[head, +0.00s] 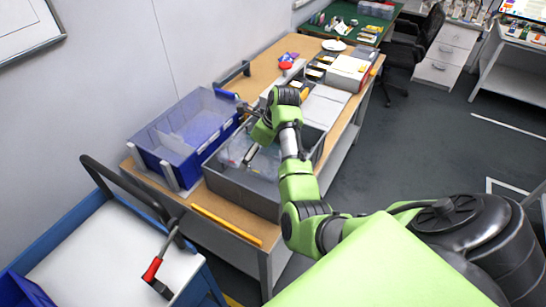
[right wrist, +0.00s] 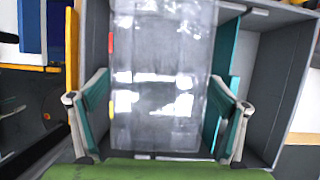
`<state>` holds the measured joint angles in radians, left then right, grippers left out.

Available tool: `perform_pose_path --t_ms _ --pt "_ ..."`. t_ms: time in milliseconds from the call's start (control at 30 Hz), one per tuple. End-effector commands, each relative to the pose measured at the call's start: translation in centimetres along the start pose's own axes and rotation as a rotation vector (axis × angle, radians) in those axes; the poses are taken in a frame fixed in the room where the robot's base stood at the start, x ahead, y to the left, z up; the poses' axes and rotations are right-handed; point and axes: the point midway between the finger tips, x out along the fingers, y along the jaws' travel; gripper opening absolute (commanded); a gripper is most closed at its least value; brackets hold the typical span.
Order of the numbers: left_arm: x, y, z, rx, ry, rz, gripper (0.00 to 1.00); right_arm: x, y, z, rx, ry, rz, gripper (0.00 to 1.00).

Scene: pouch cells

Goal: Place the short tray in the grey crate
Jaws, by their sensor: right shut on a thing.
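The grey crate (head: 240,193) stands on the wooden workbench. My right gripper (head: 247,156) reaches down into it from above. In the right wrist view my right gripper (right wrist: 160,112) has its teal-padded fingers on both sides of a clear plastic tray (right wrist: 160,60), the short tray, and is shut on it. The tray lies within the outline of the crate (right wrist: 285,85), whose grey walls show around it. I cannot tell whether the tray touches the crate floor. In the head view the tray is partly hidden by my gripper and arm. My left gripper is not in view.
A blue bin (head: 180,170) with a clear upper part stands left of the crate. A blue cart (head: 100,245) with a red-handled tool (head: 152,269) is at lower left. The floor at right is clear.

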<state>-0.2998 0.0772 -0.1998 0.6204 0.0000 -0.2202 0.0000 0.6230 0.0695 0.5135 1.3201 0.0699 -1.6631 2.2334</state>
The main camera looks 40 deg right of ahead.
Motion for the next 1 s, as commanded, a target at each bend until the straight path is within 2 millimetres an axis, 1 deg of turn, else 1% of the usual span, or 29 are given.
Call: perform_pose_path --t_ms 33,167,400,567,800,900,1000 --pt "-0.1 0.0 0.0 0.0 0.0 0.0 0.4 0.2 -0.1 -0.5 0.015 -0.001 -0.006 0.61" --pt "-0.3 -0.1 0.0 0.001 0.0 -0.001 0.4 0.9 -0.3 -1.5 0.034 0.001 -0.014 0.61" --pt "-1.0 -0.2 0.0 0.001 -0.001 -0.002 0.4 4.7 -0.3 -3.2 0.037 0.002 -0.014 0.61" --pt "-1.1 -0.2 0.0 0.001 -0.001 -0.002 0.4 6.2 -0.3 -3.7 0.035 0.0 -0.014 0.61" --pt "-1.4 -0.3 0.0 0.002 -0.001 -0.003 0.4 9.2 -0.4 -5.0 0.036 0.001 -0.015 0.61" --pt "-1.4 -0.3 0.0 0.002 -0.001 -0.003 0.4 9.7 -0.4 -5.2 0.036 -0.002 -0.016 0.61" --pt "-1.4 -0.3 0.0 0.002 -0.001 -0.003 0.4 9.8 -0.4 -5.2 0.035 -0.002 -0.016 0.61"
